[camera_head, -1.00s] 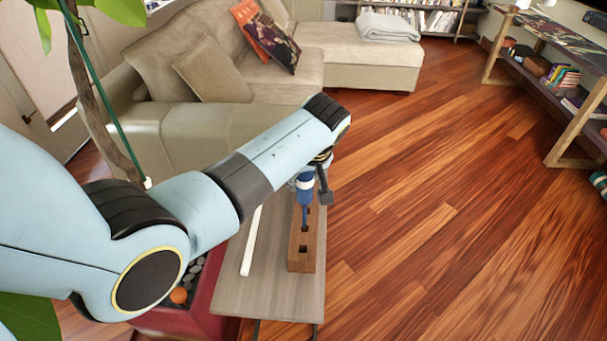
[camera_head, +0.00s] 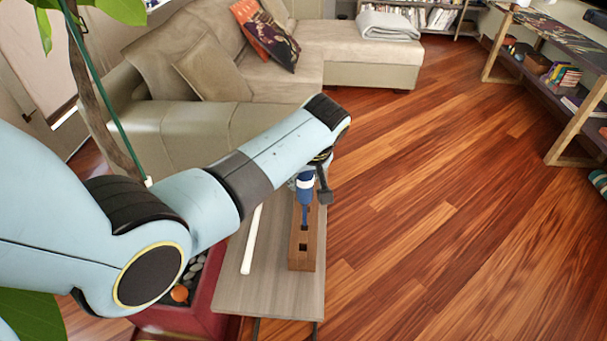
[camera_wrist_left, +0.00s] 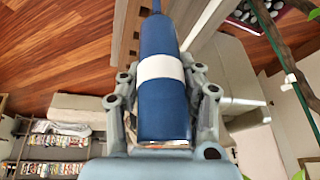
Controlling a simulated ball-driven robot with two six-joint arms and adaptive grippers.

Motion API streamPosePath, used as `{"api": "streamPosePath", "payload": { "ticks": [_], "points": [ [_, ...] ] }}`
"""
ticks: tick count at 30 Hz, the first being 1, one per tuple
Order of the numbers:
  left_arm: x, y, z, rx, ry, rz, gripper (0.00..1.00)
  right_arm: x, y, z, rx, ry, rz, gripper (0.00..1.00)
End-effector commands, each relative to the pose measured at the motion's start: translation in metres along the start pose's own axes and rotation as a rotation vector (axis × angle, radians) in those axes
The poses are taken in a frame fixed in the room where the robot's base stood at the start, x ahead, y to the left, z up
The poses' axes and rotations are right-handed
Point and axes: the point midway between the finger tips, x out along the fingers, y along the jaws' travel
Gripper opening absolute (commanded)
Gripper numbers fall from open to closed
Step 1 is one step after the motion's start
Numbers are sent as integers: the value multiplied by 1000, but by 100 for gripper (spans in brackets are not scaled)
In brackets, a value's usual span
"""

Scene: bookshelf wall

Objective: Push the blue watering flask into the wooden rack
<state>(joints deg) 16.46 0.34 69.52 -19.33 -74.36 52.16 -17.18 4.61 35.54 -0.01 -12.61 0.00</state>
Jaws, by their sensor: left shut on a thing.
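The blue watering flask (camera_head: 305,194) has a white band and a narrow spout pointing down. It is upright above the wooden rack (camera_head: 302,256), with its tip at or just over one of the rack's square holes; I cannot tell whether the tip is inside. My left gripper (camera_head: 322,182) is shut on the flask's upper body. In the left wrist view, its fingers (camera_wrist_left: 162,100) close on both sides of the flask (camera_wrist_left: 161,50), around the white band. The arm hides part of the flask's top in the head view. My right gripper is not in view.
The rack stands on a narrow grey bench (camera_head: 256,292). A white rod (camera_head: 251,240) lies to its left. A red planter (camera_head: 190,312) with stones is beside the bench. A beige sofa (camera_head: 200,130) stands behind; wooden floor is clear to the right.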

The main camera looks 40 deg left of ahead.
Motion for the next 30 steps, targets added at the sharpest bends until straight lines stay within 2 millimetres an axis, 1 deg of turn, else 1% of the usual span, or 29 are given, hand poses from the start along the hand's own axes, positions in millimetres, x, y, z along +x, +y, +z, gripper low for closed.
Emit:
{"api": "streamPosePath", "payload": {
  "ticks": [7,30],
  "points": [
    [3,0,1,0,0,0,0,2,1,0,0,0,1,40],
    [24,2,10,0,1,1,0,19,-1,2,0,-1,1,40]
  ]
}}
